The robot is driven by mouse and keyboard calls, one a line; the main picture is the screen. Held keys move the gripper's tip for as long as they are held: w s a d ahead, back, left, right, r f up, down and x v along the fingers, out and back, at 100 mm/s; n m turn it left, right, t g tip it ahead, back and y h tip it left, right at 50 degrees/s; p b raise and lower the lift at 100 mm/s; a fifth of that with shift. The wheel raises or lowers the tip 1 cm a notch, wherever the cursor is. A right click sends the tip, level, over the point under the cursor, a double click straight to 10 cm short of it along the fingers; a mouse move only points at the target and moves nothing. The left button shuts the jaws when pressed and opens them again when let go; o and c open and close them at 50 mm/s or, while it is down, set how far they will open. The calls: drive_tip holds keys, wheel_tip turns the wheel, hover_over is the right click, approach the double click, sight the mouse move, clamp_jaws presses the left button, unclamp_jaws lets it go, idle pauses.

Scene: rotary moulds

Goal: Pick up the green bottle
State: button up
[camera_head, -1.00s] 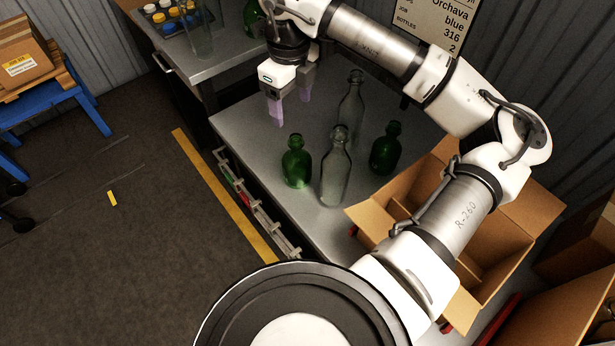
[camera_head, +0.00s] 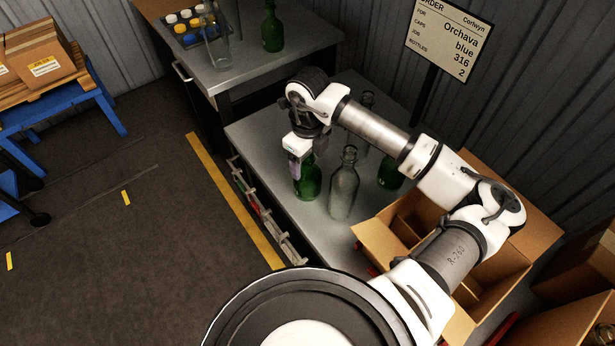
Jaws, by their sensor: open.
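A green bottle (camera_head: 309,184) stands upright on the grey table (camera_head: 262,137), near its left edge. My gripper (camera_head: 296,170) is open and points down at this bottle's upper part. It hides the bottle's neck, and I cannot tell whether the fingers are around it or only in front of it. A second green bottle (camera_head: 390,178) stands further right, partly hidden behind my arm. A third green bottle (camera_head: 271,30) stands on the back table.
A clear bottle (camera_head: 343,186) stands close to the right of the near green bottle. Another clear bottle (camera_head: 366,103) is behind my arm. An open cardboard box (camera_head: 376,245) is at the right. A sign (camera_head: 449,38) stands behind.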

drive_tip(key=shift+f, duration=0.85)
drive_tip(key=shift+c, duration=0.5)
clamp_jaws()
